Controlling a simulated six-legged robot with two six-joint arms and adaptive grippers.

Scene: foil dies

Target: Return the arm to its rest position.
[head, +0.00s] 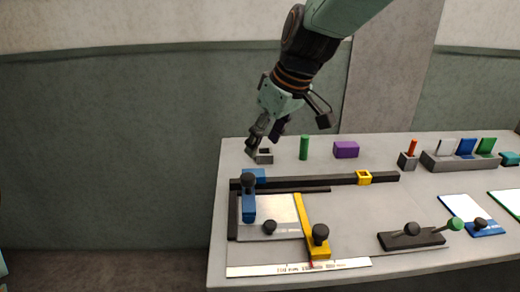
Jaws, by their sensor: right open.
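My right arm comes in from the top right, and its gripper (267,138) points down over the back left corner of the table. Its jaws are open. The fingertips are close above a small grey open-topped block (265,157); I cannot tell whether they touch it. Nothing is visibly held. My left gripper is not in view.
The pale table (355,215) carries a green cylinder (304,147) and purple block (346,149) right of the gripper. In front lies a dark rail (330,182) with a yellow slider (364,177). A grey rack (460,161) stands right. Space above the table's middle is clear.

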